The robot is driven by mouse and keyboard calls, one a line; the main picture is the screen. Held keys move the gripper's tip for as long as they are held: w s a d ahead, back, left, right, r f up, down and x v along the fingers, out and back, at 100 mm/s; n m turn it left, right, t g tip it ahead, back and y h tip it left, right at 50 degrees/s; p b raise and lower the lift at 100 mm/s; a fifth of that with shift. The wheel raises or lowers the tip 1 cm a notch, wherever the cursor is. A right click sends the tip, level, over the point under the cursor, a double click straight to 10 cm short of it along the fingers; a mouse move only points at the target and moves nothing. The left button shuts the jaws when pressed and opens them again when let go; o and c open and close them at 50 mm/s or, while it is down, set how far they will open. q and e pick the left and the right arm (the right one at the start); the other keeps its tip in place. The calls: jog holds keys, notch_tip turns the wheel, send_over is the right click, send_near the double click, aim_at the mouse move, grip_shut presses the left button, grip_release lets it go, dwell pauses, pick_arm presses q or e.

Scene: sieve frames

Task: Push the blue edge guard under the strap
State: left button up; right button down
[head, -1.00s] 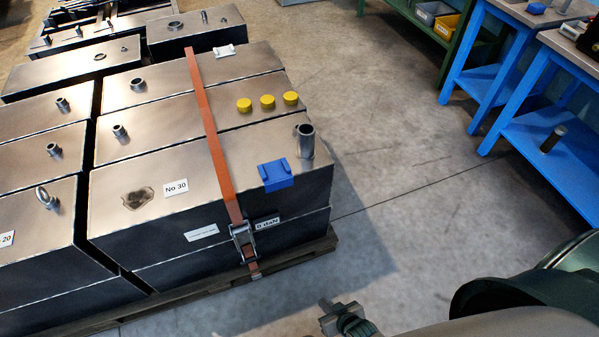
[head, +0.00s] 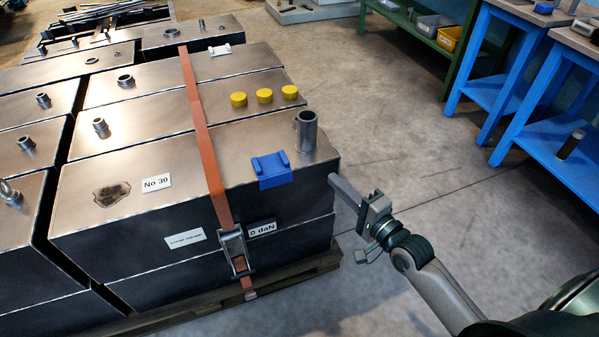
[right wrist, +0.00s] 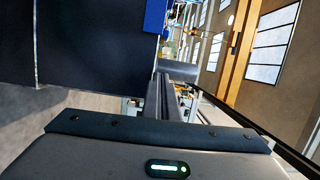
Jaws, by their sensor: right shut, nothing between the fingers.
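The blue edge guard (head: 271,170) sits on the front top edge of the front steel block, right of the orange strap (head: 207,150) and apart from it. The strap runs over the blocks and down the front face to a ratchet buckle (head: 236,252). My right gripper (head: 333,180) is shut and empty, just right of the front block's corner, with a gap to the guard. In the right wrist view the guard (right wrist: 155,16) shows at the top, beyond the shut fingers (right wrist: 160,92). My left gripper is not in view.
An upright metal tube (head: 306,132) stands on the block behind the guard. Three yellow caps (head: 264,96) and a white edge guard (head: 219,49) lie farther back. Blue tables (head: 560,160) stand at the right. The floor between is clear.

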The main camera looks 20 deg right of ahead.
aim_at(271, 168)
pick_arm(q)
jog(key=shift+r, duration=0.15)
pick_arm(e)
jog(key=shift+r, duration=0.25)
jog(key=shift+w, duration=0.1)
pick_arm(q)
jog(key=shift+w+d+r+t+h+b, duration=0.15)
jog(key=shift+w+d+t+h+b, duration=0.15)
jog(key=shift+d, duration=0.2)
pick_arm(e)
jog(key=w+a, duration=0.6)
jog(key=w, duration=0.3)
jog(key=shift+w+a, duration=0.15)
jog(key=shift+a, duration=0.25)
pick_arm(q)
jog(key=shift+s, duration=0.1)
